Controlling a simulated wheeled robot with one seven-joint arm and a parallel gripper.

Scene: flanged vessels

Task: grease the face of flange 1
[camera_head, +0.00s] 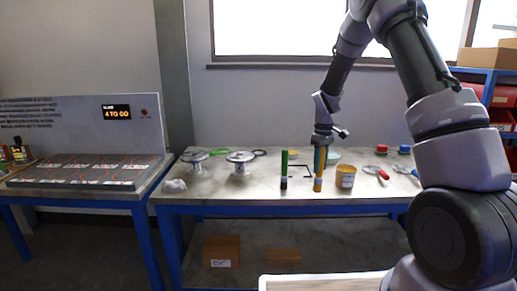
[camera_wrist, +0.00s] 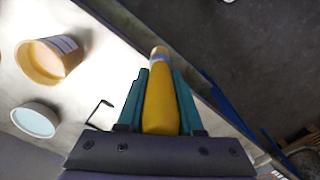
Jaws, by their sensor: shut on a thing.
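My gripper (camera_head: 320,158) is over the right half of the metal table in the head view. Its teal fingers (camera_wrist: 155,105) are shut on a yellow-handled tool (camera_wrist: 160,105), probably a brush, with a pale band near its far end. The tool also shows upright below my gripper in the head view (camera_head: 318,184); I cannot tell whether it touches the table. An open pot with orange-yellow contents (camera_wrist: 42,62) stands close by, just right of the tool in the head view (camera_head: 346,178). Two flanged vessels, (camera_head: 195,158) and (camera_head: 240,160), stand at the left; their numbers are unreadable.
A green upright tool (camera_head: 284,168) stands left of my gripper. A pale-blue-topped round tub (camera_wrist: 35,120) and a bent black key (camera_wrist: 98,108) lie near. A red-handled tool (camera_head: 382,174) and red and blue blocks are at right. A panel (camera_head: 116,113) reads "4 TO GO".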

